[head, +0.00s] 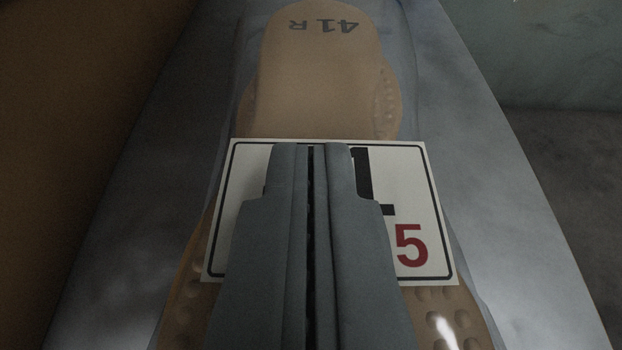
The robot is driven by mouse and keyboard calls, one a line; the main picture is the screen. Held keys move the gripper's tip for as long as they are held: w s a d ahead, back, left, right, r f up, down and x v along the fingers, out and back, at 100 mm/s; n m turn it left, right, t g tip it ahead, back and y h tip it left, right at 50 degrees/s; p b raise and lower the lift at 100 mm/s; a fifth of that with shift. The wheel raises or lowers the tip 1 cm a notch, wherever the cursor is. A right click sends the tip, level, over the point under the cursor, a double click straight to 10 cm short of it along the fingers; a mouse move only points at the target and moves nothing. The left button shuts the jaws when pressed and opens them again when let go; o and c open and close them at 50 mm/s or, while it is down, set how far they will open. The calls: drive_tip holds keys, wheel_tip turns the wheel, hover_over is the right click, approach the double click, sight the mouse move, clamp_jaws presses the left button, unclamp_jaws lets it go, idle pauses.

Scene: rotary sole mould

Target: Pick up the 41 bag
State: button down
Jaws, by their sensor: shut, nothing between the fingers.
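The 41 bag (325,95) lies in the middle of the head view. It looks like a clear bag around a tan sole marked "41 R", which reads upside down. A white label (240,240) with a black border sits across its middle. Part of a large black figure and a red 5 show on the label; the rest is hidden behind my gripper. My gripper (311,150) is shut and empty, in front of the label in the picture. I cannot tell whether it touches the bag.
A grey metallic surface (125,215) lies under the bag and shows bare on both sides. A brown area (80,100) fills the far left. A dim greenish-grey wall (560,50) and a dark floor-like area (565,165) show at the right.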

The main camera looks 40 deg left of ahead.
drive_tip(key=s+d, duration=0.1)
drive_tip(key=s, duration=0.1)
drive_tip(key=s+d+f, duration=0.1)
drive_tip(key=s+d, duration=0.1)
drive_tip(key=shift+d, duration=0.2)
drive_tip(key=shift+w+d+r, duration=0.15)
drive_tip(key=shift+r, duration=0.6)
